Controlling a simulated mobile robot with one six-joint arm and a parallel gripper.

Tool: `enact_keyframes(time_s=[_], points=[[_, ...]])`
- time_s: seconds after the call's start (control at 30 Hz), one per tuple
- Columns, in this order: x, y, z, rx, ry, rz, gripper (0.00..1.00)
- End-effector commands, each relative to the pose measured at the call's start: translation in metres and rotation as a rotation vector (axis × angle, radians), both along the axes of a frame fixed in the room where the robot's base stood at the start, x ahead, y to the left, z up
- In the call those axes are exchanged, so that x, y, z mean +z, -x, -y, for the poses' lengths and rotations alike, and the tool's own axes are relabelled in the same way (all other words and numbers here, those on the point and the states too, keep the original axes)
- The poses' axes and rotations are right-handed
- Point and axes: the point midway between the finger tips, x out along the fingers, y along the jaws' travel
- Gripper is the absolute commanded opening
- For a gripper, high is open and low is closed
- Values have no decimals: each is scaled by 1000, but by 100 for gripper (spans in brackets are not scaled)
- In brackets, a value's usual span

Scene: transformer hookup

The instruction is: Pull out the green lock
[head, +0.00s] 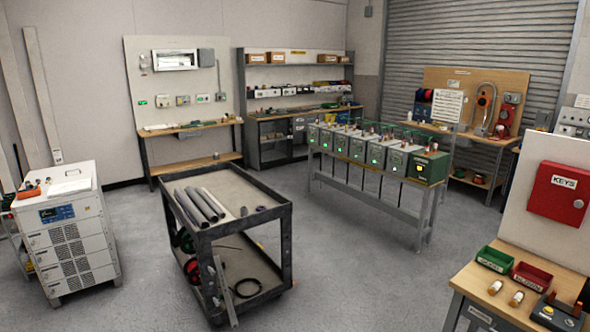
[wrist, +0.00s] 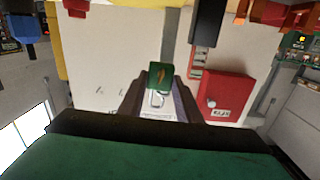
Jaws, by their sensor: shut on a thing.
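In the wrist view, my gripper (wrist: 160,90) is shut, with its two dark fingers on either side of a small green lock (wrist: 160,74). The lock's pale loop shows between the fingers, on the near side of the green body. A pale strip with small print lies below the loop; I cannot tell whether it is fixed to the lock. Whether the lock still touches anything behind it cannot be told. Neither my gripper nor this lock can be made out in the head view.
A red KEYS cabinet (head: 560,193) hangs on a white board at the right; it appears upside down in the wrist view (wrist: 222,98). Below it, a bench holds a green bin (head: 494,259) and a red bin (head: 532,277). A dark cart (head: 270,190) stands mid-floor.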

Motion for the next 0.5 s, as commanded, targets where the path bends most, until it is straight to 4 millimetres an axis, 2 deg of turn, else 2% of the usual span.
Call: enact_keyframes(time_s=[0.5], points=[[2, 6, 5, 0, 1, 1, 2]])
